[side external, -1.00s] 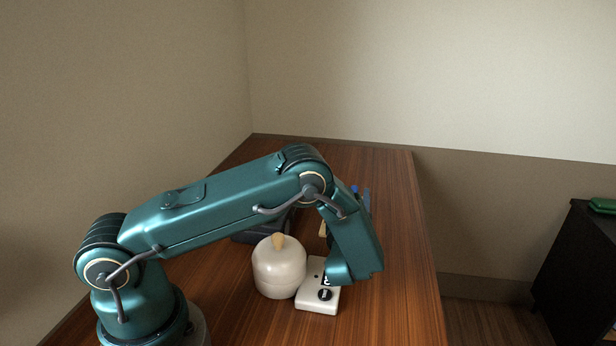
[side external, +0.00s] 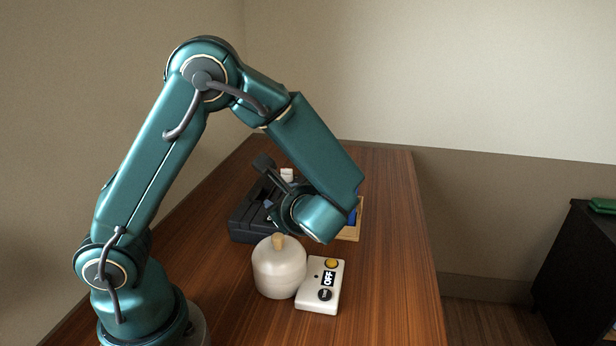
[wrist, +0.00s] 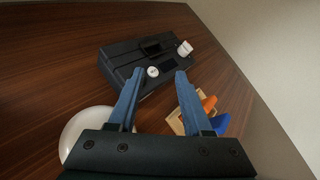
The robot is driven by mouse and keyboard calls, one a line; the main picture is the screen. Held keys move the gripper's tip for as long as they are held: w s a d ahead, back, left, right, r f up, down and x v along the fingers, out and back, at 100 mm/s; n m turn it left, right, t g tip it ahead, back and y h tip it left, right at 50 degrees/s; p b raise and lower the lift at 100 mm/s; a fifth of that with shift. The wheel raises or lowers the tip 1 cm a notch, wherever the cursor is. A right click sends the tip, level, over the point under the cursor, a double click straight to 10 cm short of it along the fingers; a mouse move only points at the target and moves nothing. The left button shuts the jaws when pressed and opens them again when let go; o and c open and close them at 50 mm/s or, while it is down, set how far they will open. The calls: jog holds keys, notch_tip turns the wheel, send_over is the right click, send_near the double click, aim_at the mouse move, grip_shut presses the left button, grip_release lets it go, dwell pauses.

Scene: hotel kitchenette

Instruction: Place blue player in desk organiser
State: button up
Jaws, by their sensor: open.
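A blue piece (wrist: 220,123), which looks like the blue player, lies beside an orange piece in a shallow wooden tray (wrist: 175,122). Its blue also shows behind my wrist in the side view (side external: 352,217). The black desk organiser (side external: 240,226) stands on the desk behind the white jar; in the wrist view it (wrist: 120,62) lies ahead of my fingers, with white round items in or on it. My gripper (wrist: 156,73) is open with nothing between its fingers. It is above the desk, left of the blue piece in the wrist view. My wrist hides part of the tray and organiser in the side view.
A white lidded jar (side external: 279,270) with a wooden knob stands in front of the organiser. The desk's right side is clear.

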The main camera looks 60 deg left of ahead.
jog(key=s+d+r+n+t+h, duration=0.1)
jog(key=s+d+r+n+h, duration=0.1)
jog(key=s+d+n+h, duration=0.3)
jog(key=s+d+r+n+t+h, duration=0.1)
jog(key=s+d+n+h, duration=0.4)
jog(key=n, duration=0.5)
jog(key=d+r+h, duration=0.1)
jog(key=d+h, duration=0.1)
jog(key=d, duration=0.1)
jog(key=shift+s+d+r+h, duration=0.15)
jog(key=shift+s+r+h, duration=0.05)
jog(key=shift+r+h, duration=0.2)
